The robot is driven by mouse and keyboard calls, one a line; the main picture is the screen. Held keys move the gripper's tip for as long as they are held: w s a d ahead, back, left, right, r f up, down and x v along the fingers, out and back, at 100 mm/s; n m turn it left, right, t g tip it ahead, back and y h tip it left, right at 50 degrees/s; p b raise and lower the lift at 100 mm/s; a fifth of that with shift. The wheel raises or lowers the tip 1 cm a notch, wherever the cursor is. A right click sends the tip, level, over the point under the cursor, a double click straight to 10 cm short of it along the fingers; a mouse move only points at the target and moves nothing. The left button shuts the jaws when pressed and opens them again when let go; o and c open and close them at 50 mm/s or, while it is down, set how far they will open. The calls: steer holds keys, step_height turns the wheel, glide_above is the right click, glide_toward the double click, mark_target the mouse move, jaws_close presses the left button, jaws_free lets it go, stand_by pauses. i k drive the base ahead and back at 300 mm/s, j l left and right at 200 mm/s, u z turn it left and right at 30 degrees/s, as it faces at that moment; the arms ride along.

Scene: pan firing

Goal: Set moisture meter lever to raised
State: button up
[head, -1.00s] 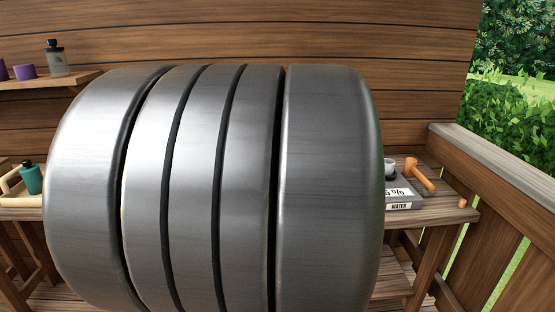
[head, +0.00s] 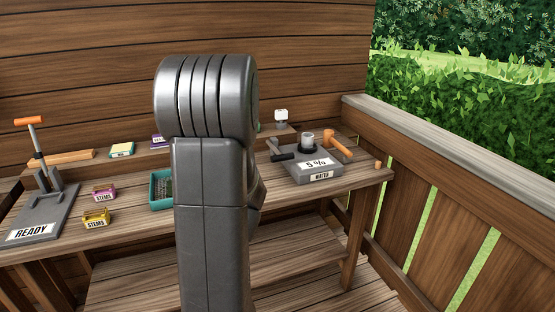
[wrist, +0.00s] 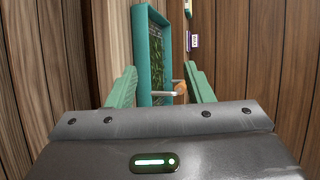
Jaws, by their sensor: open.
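The moisture meter is a grey box (head: 318,173) marked "5 %" and "WATER" on the right part of the bench in the head view. It has a grey cup on top. An orange mallet-shaped piece (head: 338,144) slopes at its right, and a dark-handled bar (head: 281,157) sits at its left; I cannot tell which is the lever. My gripper (wrist: 163,86) shows in the wrist view with its teal fingers apart. A pale rod with an orange end (wrist: 180,91) appears beyond the fingers; I cannot tell which object it is. My arm hides the gripper in the head view.
A "READY" stand (head: 38,218) with an upright orange-topped lever is on the left. A teal tray (head: 160,190) stands partly behind my arm; a teal leaf-filled tray (wrist: 150,55) shows in the wrist view. A railing (head: 450,150) bounds the right.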

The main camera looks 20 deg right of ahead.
mark_target(280, 157)
steer(key=i+l, duration=0.1)
steer(key=l, duration=0.8)
steer(key=i+l, duration=0.15)
steer(key=l, duration=0.8)
steer(key=i, duration=0.05)
